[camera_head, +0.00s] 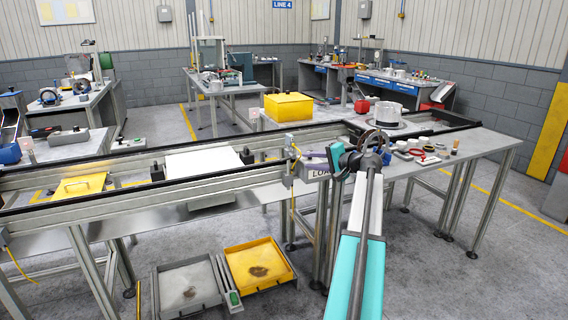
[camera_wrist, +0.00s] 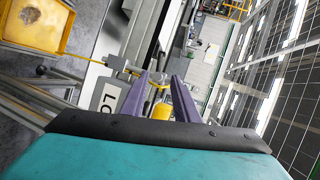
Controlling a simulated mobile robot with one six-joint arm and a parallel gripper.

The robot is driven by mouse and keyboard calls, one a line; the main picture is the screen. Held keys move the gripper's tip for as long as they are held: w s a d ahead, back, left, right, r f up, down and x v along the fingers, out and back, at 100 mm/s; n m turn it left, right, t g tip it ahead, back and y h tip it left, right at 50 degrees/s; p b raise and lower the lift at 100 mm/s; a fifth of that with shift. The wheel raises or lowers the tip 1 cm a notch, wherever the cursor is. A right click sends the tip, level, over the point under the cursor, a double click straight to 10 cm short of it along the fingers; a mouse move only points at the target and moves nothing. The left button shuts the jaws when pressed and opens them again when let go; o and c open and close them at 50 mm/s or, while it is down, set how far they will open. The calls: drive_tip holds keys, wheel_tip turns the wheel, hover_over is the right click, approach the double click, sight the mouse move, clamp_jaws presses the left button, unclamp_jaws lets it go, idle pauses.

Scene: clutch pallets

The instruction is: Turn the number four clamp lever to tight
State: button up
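My gripper (camera_head: 300,154) reaches left over the conveyor's near rail, with its purple fingers beside a grey bracket (camera_head: 291,141) with a yellow cable. In the wrist view my gripper (camera_wrist: 160,78) has its two purple fingers apart, with a clear gap between them. Nothing is held. The bracket shows just left of the fingers in the wrist view (camera_wrist: 118,63), beside a sign plate (camera_wrist: 108,99) starting "LO". I cannot make out a clamp lever or a number four in either view; my wrist and arm hide part of the rail.
The conveyor rail (camera_head: 220,186) runs left, carrying a white plate (camera_head: 203,160) and a yellow handled plate (camera_head: 78,187). A yellow box (camera_head: 288,106) stands behind. Small parts (camera_head: 416,147) lie on the table at right. Grey (camera_head: 187,286) and yellow (camera_head: 258,266) trays sit below.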

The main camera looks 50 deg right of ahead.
sight(287, 159)
drive_tip(key=shift+w, duration=0.15)
drive_tip(key=p+x, duration=0.1)
drive_tip(key=x, duration=1.2)
drive_tip(key=shift+w+f, duration=0.1)
drive_tip(key=shift+w, duration=0.15)
